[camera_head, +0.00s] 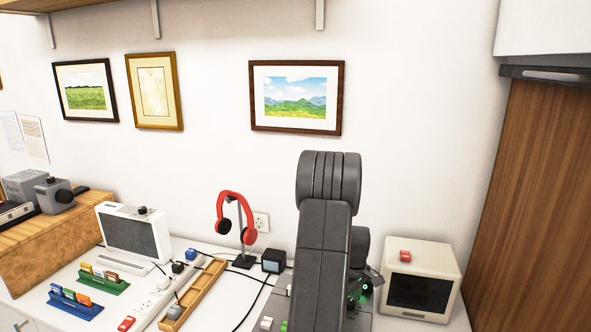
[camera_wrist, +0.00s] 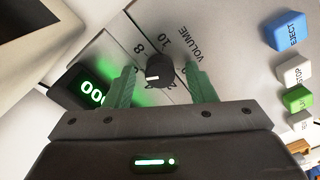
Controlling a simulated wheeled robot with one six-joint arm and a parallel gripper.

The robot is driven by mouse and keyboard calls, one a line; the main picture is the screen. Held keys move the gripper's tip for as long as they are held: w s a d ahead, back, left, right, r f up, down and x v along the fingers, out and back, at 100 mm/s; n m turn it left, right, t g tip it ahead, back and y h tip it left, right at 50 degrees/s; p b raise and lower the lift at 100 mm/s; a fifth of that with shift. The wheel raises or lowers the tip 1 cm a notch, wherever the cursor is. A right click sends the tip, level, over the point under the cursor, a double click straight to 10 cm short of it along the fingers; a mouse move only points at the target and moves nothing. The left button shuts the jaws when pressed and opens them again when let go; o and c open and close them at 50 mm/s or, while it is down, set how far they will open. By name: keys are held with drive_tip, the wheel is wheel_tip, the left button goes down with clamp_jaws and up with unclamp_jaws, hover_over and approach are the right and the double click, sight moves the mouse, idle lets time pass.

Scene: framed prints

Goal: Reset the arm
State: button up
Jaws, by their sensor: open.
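My arm rises in front of the desk in the head view and hides part of what stands behind it. My gripper (camera_wrist: 158,85) shows in the wrist view with its two green fingers apart. A black volume knob (camera_wrist: 160,72) on a light panel lies between and just beyond the fingertips. I see nothing held. In the head view the gripper end is mostly hidden behind my arm, near the white monitor.
A small white monitor (camera_head: 420,280) with a red block (camera_head: 405,256) on top stands right of my arm. Red headphones (camera_head: 237,214) hang on a stand to the left. A wooden tray (camera_head: 196,294) lies on the desk. Coloured buttons, including a blue one (camera_wrist: 288,32), sit beside the knob.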

drive_tip(key=n+p, duration=0.2)
drive_tip(key=n, duration=0.1)
drive_tip(key=shift+r+n, duration=0.15)
drive_tip(key=shift+n, duration=0.25)
drive_tip(key=shift+n+p, duration=0.65)
drive_tip(key=shift+n, duration=0.15)
